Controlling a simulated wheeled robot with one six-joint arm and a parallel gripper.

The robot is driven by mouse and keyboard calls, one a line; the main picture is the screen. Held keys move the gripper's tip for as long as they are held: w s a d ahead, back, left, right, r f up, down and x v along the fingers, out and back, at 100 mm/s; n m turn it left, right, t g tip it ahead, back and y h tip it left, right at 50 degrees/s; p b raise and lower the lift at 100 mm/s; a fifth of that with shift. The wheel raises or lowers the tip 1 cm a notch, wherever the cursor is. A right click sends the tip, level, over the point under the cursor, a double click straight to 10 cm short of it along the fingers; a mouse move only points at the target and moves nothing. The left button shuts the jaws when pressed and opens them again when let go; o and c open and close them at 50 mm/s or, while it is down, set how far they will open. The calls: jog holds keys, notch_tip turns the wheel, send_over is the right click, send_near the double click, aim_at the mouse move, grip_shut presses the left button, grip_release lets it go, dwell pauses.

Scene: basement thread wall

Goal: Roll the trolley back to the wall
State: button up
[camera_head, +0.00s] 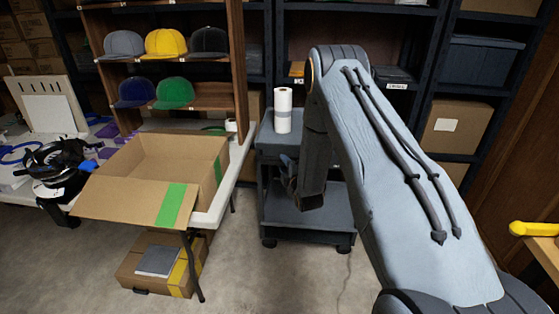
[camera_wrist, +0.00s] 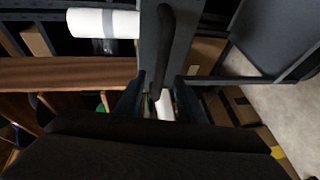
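The dark grey trolley (camera_head: 310,218) stands on the floor in the middle of the head view, in front of the back shelving. A white paper roll (camera_head: 283,110) stands upright on its top; the roll also shows in the wrist view (camera_wrist: 100,22). My gripper (camera_head: 290,178) is at the trolley's near side, partly hidden by my wrist. In the wrist view my gripper (camera_wrist: 158,100) has its fingers apart, with a dark handle bar (camera_wrist: 164,50) of the trolley reaching toward the gap between them. I cannot tell whether they touch it. My arm hides the trolley's right part.
A table (camera_head: 237,165) with an open cardboard box (camera_head: 150,172) stands close on the left. Another box (camera_head: 150,265) lies under it. Dark shelving (camera_head: 430,60) lines the back wall. Bare concrete floor (camera_head: 270,285) lies in front of the trolley.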

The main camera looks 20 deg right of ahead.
aim_at(280, 160)
jog(key=w, duration=0.3)
jog(key=w+f, duration=0.1)
jog(key=w, duration=0.2)
jog(key=shift+w+f+p, duration=0.1)
jog(key=shift+w+p, duration=0.1)
jog(key=shift+p, duration=0.1)
jog(key=shift+c, duration=0.5)
grip_shut()
